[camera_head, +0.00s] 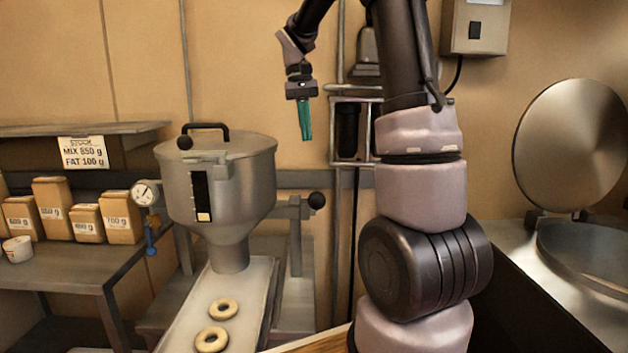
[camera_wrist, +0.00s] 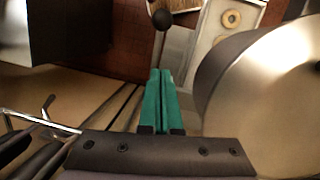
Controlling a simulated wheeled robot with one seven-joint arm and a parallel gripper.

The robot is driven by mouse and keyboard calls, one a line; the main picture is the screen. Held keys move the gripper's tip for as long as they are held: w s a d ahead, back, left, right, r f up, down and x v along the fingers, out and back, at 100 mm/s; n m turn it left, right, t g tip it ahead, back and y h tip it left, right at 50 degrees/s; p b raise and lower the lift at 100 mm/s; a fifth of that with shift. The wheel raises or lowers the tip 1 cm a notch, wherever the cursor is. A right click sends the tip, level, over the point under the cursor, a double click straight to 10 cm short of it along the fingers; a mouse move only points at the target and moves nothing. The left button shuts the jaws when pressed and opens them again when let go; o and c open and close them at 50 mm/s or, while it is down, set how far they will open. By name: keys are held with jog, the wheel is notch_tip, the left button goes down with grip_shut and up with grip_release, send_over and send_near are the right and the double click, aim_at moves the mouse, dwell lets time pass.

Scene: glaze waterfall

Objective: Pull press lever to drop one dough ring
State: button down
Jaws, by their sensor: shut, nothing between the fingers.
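The press is a metal hopper (camera_head: 220,185) with a lid and a spout above a pale tray (camera_head: 258,290). Two dough rings lie on the tray, one (camera_head: 223,309) nearer the spout and one (camera_head: 211,340) nearer the front. A lever with a black ball knob (camera_head: 316,200) sticks out right of the hopper. A black knob (camera_wrist: 162,18) on a thin rod also shows in the wrist view, beyond the fingertips. My gripper (camera_head: 306,138) hangs above and right of the hopper, green fingers pointing down, shut and empty, apart from the knob. The fingers also show in the wrist view (camera_wrist: 160,72).
A shelf at left holds several labelled boxes (camera_head: 88,222) and a white cup (camera_head: 17,249). A gauge (camera_head: 145,192) and a second black knob (camera_head: 184,142) sit at the hopper's left. A round steel lid (camera_head: 570,145) stands open at right.

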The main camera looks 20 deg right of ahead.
aim_at(316, 206)
jog(key=s+x, duration=0.2)
jog(key=x, duration=1)
jog(key=shift+s+a, duration=0.4)
jog(key=shift+f, duration=0.1)
